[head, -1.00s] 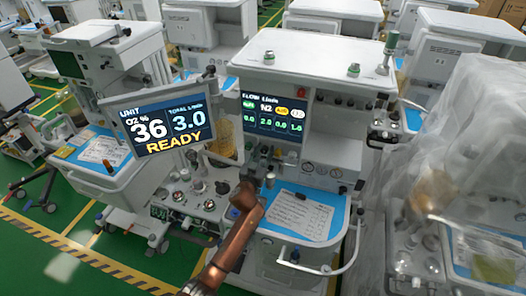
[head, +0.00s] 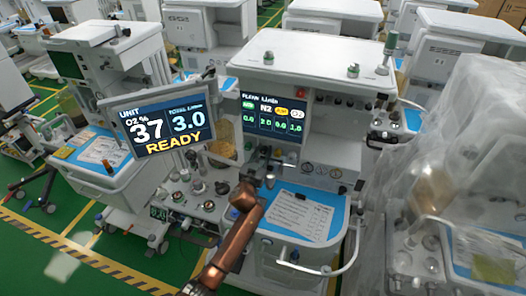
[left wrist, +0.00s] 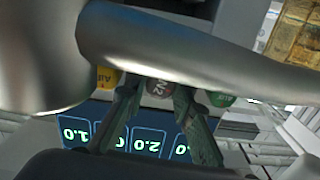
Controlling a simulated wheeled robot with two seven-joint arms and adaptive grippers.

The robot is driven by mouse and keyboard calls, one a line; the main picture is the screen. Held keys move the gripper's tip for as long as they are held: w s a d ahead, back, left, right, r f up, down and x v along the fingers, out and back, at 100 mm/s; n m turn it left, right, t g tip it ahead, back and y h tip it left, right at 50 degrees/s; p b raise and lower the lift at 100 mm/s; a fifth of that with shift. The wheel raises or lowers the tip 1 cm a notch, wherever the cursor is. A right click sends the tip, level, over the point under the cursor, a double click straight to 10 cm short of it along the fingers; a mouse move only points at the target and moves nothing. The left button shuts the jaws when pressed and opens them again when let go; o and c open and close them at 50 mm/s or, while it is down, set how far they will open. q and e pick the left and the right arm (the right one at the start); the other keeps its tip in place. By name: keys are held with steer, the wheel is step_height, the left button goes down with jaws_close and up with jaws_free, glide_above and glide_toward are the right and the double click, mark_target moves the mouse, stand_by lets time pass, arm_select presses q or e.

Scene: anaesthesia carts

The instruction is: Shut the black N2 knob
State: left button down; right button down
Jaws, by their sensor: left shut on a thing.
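The black N2 knob (left wrist: 159,89) shows in the left wrist view, with its white "N2" label turned sideways. My left gripper (left wrist: 156,96) has one finger on each side of it and is shut on it. In the head view my left gripper (head: 262,160) is small and dark, below the flow screen, and the knob cannot be made out there. The flow screen (head: 274,115) shows an N2 figure that looks like 2.0. My right gripper is in neither view.
A yellow knob (left wrist: 106,79) and a green knob (left wrist: 220,99) flank the N2 knob closely. A tilted monitor (head: 158,118) reads 37, 3.0 and READY left of my arm. A blue-edged work shelf (head: 320,203) lies below. A plastic-covered cart (head: 470,150) stands at the right.

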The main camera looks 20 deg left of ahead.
arm_select(q)
steer(key=m, duration=0.7)
steer(key=shift+f+m, duration=0.1)
steer(key=shift+m, duration=0.2)
steer(key=m, duration=0.3)
steer(key=shift+m, duration=0.3)
steer(key=shift+d+f+m, duration=0.1)
steer(key=shift+m, duration=1.8)
steer(key=c, duration=1.9)
jaws_free()
steer(key=shift+c, duration=0.2)
